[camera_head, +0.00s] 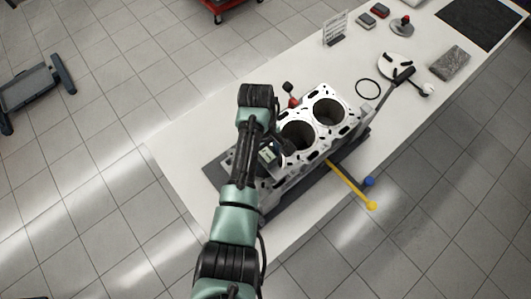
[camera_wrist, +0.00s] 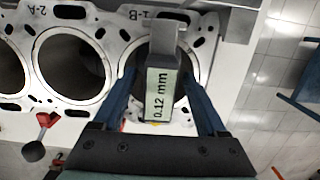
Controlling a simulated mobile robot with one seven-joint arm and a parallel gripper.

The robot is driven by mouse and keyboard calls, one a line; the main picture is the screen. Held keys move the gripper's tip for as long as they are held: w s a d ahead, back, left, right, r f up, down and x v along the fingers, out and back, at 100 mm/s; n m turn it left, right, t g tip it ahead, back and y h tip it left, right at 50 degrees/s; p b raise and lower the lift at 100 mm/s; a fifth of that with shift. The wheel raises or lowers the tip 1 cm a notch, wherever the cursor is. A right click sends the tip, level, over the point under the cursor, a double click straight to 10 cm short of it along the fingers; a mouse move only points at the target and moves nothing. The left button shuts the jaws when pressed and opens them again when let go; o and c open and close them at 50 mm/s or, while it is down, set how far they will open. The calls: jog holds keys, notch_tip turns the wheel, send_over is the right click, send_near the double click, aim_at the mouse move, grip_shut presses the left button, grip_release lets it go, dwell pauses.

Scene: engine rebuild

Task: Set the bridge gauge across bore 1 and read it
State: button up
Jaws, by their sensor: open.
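The bridge gauge (camera_wrist: 161,92) sits across the bore (camera_wrist: 140,58) marked "1-B" in the wrist view, and its display reads 0.12 mm. It also shows in the head view as a dark box with a pale screen (camera_head: 269,155), partly beside my arm. The engine block (camera_head: 318,138) lies on the bench with two other bores clear in the head view. My gripper (camera_wrist: 162,78) is open, its blue fingers standing on either side of the gauge with gaps visible. Much of the bore under the gauge is hidden.
A red-knobbed part (camera_wrist: 42,122) stands beside the block. A black ring (camera_head: 367,89) and a white disc (camera_head: 394,66) lie farther right on the bench (camera_head: 190,140).

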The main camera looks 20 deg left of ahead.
jog(key=r, duration=0.8)
jog(key=a+r, duration=0.1)
jog(key=r, duration=0.2)
jog(key=shift+w+a+r, duration=0.1)
jog(key=shift+w+r, duration=0.3)
jog(key=shift+a+r+p, duration=0.1)
jog(key=shift+r+p, duration=0.5)
jog(key=shift+p, duration=0.05)
